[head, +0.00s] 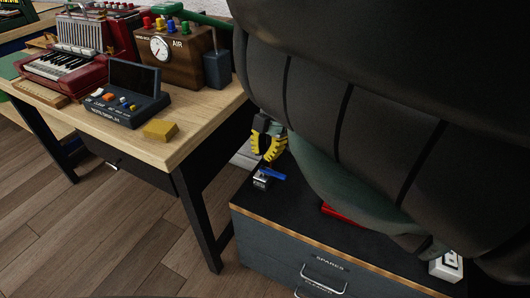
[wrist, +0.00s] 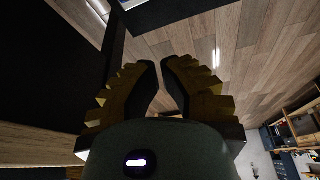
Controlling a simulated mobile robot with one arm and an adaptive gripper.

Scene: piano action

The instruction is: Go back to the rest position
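My gripper (head: 268,148) shows in the head view, with yellow ridged fingers, above the far left part of the dark cabinet top. In the wrist view my gripper (wrist: 162,68) has its two fingertips a little apart, with floor seen between them and nothing held. A small silver block with a blue lever (head: 270,175) is just below the fingers in the head view. I cannot tell the exact height between them. My dark arm hides much of the right side of the head view.
The dark drawer cabinet (head: 285,243), labelled SPARES, bears a red item (head: 343,213) and a white marked cube (head: 446,266).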

